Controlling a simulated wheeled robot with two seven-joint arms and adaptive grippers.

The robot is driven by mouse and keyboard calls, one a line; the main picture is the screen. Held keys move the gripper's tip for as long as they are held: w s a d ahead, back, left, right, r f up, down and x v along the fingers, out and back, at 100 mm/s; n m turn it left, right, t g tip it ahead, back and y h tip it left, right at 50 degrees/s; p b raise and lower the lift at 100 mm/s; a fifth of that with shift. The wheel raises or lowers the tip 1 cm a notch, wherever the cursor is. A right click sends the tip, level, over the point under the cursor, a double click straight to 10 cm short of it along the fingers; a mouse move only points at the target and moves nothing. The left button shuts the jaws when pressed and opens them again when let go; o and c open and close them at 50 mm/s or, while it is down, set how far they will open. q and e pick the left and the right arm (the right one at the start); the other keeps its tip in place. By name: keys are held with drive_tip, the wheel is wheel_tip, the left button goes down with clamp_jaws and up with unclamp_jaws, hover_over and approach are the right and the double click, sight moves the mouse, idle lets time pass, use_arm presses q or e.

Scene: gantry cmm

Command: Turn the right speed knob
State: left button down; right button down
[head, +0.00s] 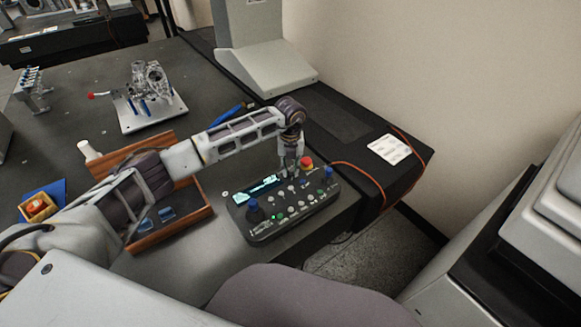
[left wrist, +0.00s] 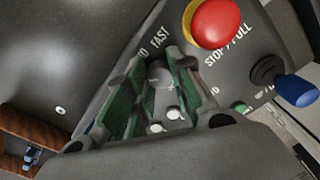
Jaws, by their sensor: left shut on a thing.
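The control box (head: 270,232) is dark grey and lies on the table's near right part, with a lit display, several buttons and knobs. My left gripper (head: 291,172) reaches down to its far edge, between the display and the red stop button. In the left wrist view the left gripper's (left wrist: 155,88) green-lined fingers stand on both sides of a small grey knob (left wrist: 158,72), beside the printed word FAST, and are shut on it. In the head view the fingers hide this knob. Its pointer mark cannot be made out. My right gripper is not in view.
The red stop button (left wrist: 217,22) stands close beside the fingers, with a blue-topped joystick (left wrist: 297,91) beyond it. Another blue joystick (head: 253,206) is at the box's left. A wooden tray (head: 150,243) lies under my left arm. An orange cable (head: 372,176) runs off right.

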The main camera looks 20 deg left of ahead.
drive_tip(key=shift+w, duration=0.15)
use_arm(q)
drive_tip(key=m+b, duration=0.1)
drive_tip(key=m, duration=0.6)
drive_tip(key=shift+w+r+b, duration=0.1)
drive_tip(key=shift+b, duration=0.3)
drive_tip(key=shift+m, duration=0.8)
drive_tip(key=m+b, duration=0.1)
drive_tip(key=m, duration=0.3)
drive_tip(key=shift+m+b, duration=0.35)
drive_tip(key=shift+m, duration=0.05)
drive_tip(key=m+b, duration=0.1)
drive_tip(key=m, duration=0.2)
drive_tip(key=shift+m, duration=0.4)
drive_tip(key=shift+m+b, duration=0.35)
drive_tip(key=shift+m, duration=0.95)
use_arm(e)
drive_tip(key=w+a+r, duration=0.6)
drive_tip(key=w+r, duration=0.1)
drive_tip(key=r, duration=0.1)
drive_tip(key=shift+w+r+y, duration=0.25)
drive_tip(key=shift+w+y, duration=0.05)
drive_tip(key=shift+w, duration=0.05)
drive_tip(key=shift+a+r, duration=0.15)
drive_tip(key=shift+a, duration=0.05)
